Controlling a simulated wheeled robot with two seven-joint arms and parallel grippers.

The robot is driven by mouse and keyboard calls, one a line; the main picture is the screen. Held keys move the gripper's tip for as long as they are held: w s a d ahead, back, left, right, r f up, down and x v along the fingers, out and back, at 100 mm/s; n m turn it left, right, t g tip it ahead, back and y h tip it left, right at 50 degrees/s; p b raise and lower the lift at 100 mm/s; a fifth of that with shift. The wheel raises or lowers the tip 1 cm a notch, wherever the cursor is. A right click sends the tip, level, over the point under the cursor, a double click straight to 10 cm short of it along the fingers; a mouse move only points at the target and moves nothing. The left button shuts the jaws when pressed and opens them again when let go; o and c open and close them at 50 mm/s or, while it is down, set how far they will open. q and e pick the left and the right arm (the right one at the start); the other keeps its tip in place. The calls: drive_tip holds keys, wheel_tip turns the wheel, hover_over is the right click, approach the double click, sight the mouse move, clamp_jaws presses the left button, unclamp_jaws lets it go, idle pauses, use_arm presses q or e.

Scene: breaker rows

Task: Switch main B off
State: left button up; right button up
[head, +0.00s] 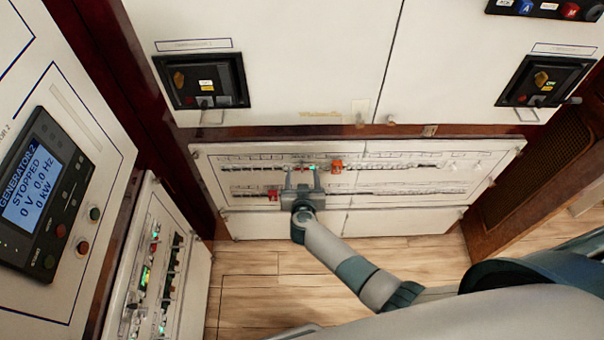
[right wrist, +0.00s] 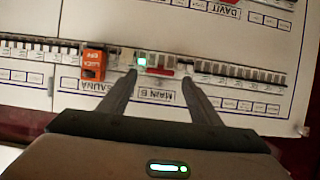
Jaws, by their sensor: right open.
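Main B shows in the right wrist view as a breaker with a red handle (right wrist: 160,72) and a lit green indicator (right wrist: 142,62). Its label "MAIN B" (right wrist: 158,93) reads upside down there. In the head view its green light (head: 312,168) shows in the upper breaker row. My right gripper (head: 302,172) is open at the panel. In the right wrist view its fingertips (right wrist: 159,73) lie on either side of the red handle, with nothing held between them. Whether they touch the panel I cannot tell. My left gripper is not in view.
An orange lock-off tag (right wrist: 94,65) sits beside main B, near the "SAUNA" label; it also shows in the head view (head: 336,166). Another orange-red tag (head: 273,194) is on the lower row. A generator display (head: 35,185) at the left reads stopped.

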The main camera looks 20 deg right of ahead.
drive_tip(key=shift+x, duration=0.9)
drive_tip(key=c, duration=1.1)
drive_tip(key=shift+o, duration=0.3)
drive_tip(key=shift+f, duration=0.1)
